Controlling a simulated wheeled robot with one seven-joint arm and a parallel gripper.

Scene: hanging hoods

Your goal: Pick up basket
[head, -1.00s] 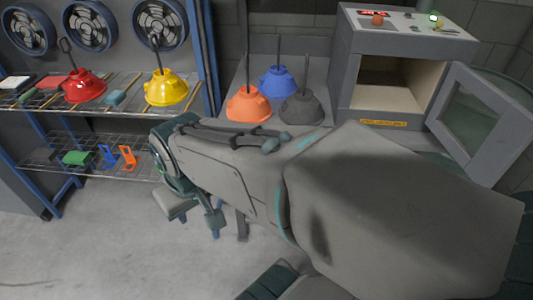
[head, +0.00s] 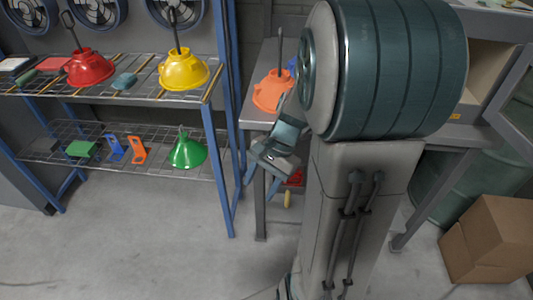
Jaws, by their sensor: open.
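I cannot make out anything clearly recognizable as a basket in the head view. Several coloured bell-shaped hoods with upright rods are in view: a red hood (head: 90,67) and a yellow hood (head: 184,71) on the rack's upper shelf, a green hood (head: 187,152) on its lower shelf, and an orange hood (head: 271,93) on the grey table. A sliver of a blue hood (head: 292,66) shows beside my arm. My gripper (head: 272,158) is open at the table's front left, right of the rack, partly hidden by my arm. I see nothing held in it.
The blue-framed wire rack (head: 228,190) stands left. Its lower shelf also holds a green block (head: 82,149) and blue and orange brackets. A small red item (head: 294,178) is low behind my gripper. A cardboard box (head: 490,240) is at right. Floor at front left is clear.

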